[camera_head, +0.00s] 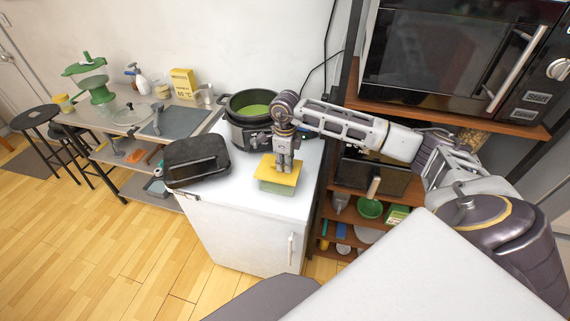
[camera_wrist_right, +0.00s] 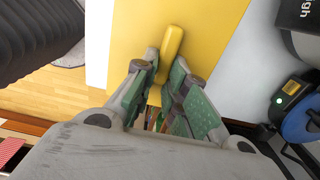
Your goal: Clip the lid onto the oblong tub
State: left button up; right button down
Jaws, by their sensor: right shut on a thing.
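The yellow lid (camera_head: 266,168) is flat and roughly level, directly over the pale green oblong tub (camera_head: 276,188) on the white cabinet top. The tub's near side shows below the lid's edge; the rest is hidden. I cannot tell whether the lid is seated or clipped. My right gripper (camera_head: 284,168) points down onto the lid's middle. In the right wrist view my right gripper (camera_wrist_right: 164,78) is shut on the lid's raised yellow handle (camera_wrist_right: 172,42), with the lid (camera_wrist_right: 132,32) spread beneath. My left gripper is not in view.
A black grill-like appliance (camera_head: 196,160) stands left of the tub, and a dark pot with green contents (camera_head: 250,108) stands behind. The cabinet top (camera_head: 228,192) is clear in front. A shelf unit (camera_head: 345,208) and a microwave (camera_head: 455,60) stand to the right.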

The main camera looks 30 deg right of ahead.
jog(key=c, duration=1.4)
grip_release()
jog(key=shift+f, duration=0.15)
jog(key=shift+o, duration=0.2)
jog(key=o, duration=0.4)
jog(key=shift+o, duration=0.2)
jog(key=shift+r+p, duration=1.8)
jog(key=shift+r, duration=1.8)
